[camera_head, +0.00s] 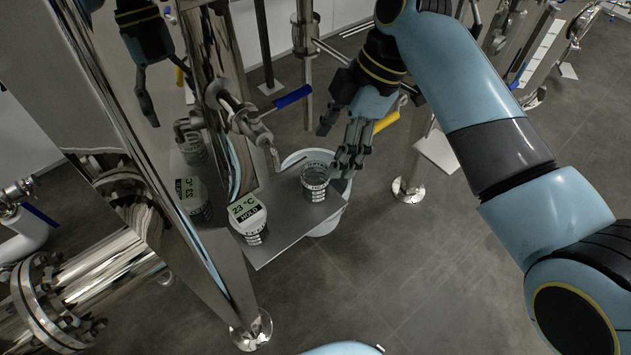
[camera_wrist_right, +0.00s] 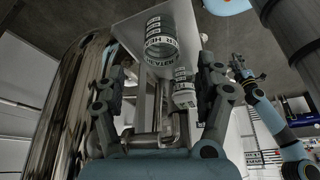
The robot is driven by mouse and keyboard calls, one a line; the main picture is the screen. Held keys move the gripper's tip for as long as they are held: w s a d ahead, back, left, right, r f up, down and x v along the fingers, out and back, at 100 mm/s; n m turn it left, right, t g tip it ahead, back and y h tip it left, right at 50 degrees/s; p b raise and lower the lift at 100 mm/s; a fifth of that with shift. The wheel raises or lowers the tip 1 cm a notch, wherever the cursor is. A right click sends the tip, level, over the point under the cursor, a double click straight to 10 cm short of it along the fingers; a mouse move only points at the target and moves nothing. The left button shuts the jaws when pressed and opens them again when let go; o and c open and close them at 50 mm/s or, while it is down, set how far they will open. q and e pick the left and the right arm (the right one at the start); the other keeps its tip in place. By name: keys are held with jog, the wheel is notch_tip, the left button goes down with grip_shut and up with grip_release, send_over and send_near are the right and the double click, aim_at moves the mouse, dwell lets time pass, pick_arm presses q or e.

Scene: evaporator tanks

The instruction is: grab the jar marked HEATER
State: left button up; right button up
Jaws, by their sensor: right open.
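The jar (camera_head: 315,182) is a small clear jar with a banded black-and-white label. It stands on a grey metal shelf (camera_head: 285,232) beside the polished tank. Its lettering is too small to read surely in the head view. In the right wrist view the jar (camera_wrist_right: 160,38) shows lettering that looks like HEATER, beyond the fingers. My right gripper (camera_head: 338,150) is open and empty, just above and to the right of the jar, fingers pointing down. The gripper also shows in the wrist view (camera_wrist_right: 160,85), its fingers spread wide. My left gripper is not in view.
A round unit reading 23 °C HOLD (camera_head: 247,215) stands left of the jar. A blue-handled valve (camera_head: 293,97) and a yellow handle (camera_head: 386,122) are close to the gripper. A white bucket (camera_head: 328,226) stands below the shelf. The polished tank (camera_head: 160,170) mirrors gripper and unit.

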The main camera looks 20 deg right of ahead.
aim_at(316, 176)
jog(key=x, duration=0.8)
jog(key=shift+s+r, duration=0.1)
jog(key=c, duration=1.3)
jog(key=shift+c, duration=0.5)
jog(key=shift+r, duration=0.15)
